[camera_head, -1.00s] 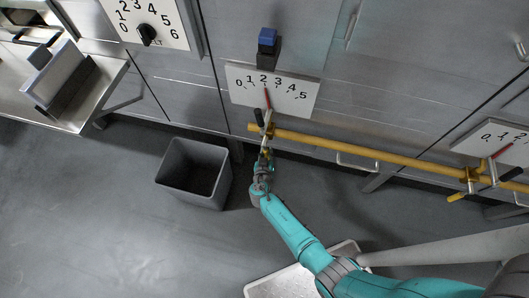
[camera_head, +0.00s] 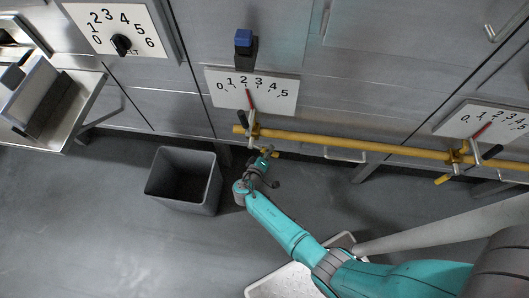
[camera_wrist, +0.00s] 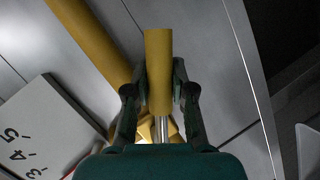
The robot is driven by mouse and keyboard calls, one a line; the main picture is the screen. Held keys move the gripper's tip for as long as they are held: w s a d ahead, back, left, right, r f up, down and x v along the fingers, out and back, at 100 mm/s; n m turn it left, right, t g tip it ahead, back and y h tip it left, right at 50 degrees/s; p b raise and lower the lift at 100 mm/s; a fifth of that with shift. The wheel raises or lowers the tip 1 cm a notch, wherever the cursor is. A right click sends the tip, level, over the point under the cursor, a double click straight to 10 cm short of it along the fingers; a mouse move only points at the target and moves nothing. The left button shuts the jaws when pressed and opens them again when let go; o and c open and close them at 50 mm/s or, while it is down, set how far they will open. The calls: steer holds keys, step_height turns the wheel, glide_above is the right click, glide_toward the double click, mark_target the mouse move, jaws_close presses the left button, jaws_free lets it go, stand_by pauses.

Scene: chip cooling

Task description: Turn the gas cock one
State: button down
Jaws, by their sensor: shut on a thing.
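The left gas cock has a yellow handle (camera_head: 270,154) below the yellow pipe, under the left dial panel (camera_head: 281,101). My gripper (camera_head: 264,160) is at this handle, low in front of the counter. In the wrist view my gripper (camera_wrist: 158,75) is shut on the yellow handle (camera_wrist: 158,58), with one dark finger on each side. A silver stem and a yellow valve body (camera_wrist: 146,131) show behind the handle, partly hidden by the gripper. The red needle (camera_head: 249,98) on the left dial points near 2.
The yellow pipe (camera_head: 330,141) runs along the counter front to a second cock (camera_head: 443,180) and dial at the right. A dark bin (camera_head: 184,179) stands on the floor left of my gripper. A knob panel (camera_head: 121,45) is at upper left.

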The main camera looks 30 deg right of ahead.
steer(key=shift+s+d+r+n+h, duration=0.15)
steer(key=shift+d+r+n+h, duration=0.1)
steer(key=shift+r+n+h, duration=0.6)
steer(key=shift+s+d+r+n+g+h, duration=0.15)
steer(key=shift+r+n+g+h, duration=0.15)
steer(key=shift+r+n+h, duration=0.65)
steer(key=shift+r+n+y, duration=0.25)
steer(key=shift+n+y, duration=0.05)
steer(key=shift+n, duration=0.1)
steer(key=c, duration=1)
jaws_free()
steer(key=v, duration=1.2)
